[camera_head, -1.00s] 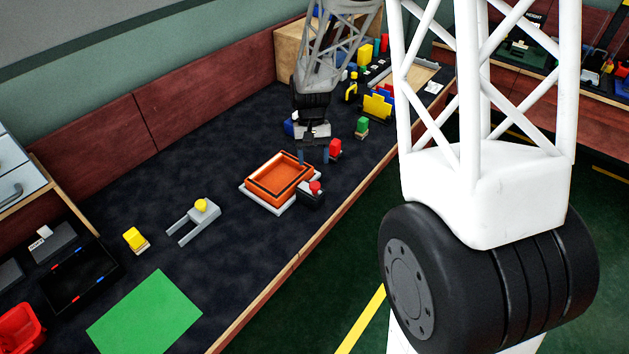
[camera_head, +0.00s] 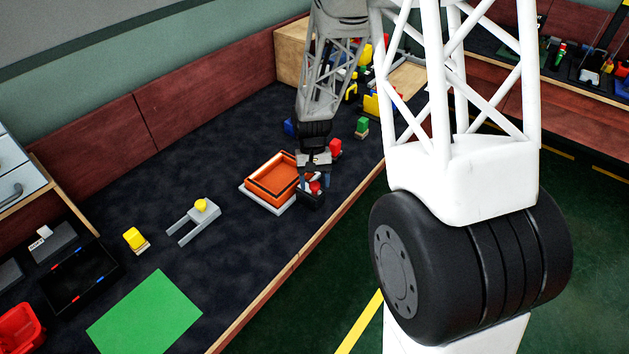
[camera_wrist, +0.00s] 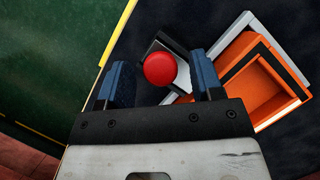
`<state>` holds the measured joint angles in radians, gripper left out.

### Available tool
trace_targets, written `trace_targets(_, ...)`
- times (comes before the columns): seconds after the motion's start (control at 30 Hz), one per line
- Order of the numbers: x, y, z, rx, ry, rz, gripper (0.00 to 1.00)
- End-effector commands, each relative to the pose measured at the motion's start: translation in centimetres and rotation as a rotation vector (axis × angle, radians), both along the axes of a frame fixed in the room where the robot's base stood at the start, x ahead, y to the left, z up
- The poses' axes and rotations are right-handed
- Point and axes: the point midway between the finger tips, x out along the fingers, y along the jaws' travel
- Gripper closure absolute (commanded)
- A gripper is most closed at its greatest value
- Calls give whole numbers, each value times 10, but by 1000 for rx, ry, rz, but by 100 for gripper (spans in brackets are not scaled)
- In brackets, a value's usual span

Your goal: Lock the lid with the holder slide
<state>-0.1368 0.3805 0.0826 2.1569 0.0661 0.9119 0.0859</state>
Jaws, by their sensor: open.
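An orange rectangular frame with a recessed middle (camera_head: 273,182) sits on a light grey base (camera_head: 262,203); it also shows at the right of the wrist view (camera_wrist: 252,85). A black block (camera_head: 311,201) with a round red knob (camera_head: 315,187) is at its near right corner; the knob is clear in the wrist view (camera_wrist: 160,69). My gripper (camera_head: 310,178) is open over this block, its blue fingers on either side of the knob. I cannot tell whether they touch it. A grey forked piece (camera_head: 186,232) with a yellow knob (camera_head: 201,205) lies apart to the left.
A yellow block (camera_head: 134,239), a green sheet (camera_head: 145,313) and a black tray (camera_head: 80,279) lie at the left. The wooden table edge (camera_head: 290,272) runs close on the near side.

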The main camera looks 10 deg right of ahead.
Motion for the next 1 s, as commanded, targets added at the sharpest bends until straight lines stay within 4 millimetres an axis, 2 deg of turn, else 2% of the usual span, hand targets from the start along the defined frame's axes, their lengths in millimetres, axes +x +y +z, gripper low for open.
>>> trace_targets(0.17,0,0,0,0,0,0,41)
trace_targets(0.53,0,0,0,0,0,0,98)
trace_targets(0.73,3,3,0,0,0,0,100)
trace_targets(1.0,24,24,1,0,-1,0,100)
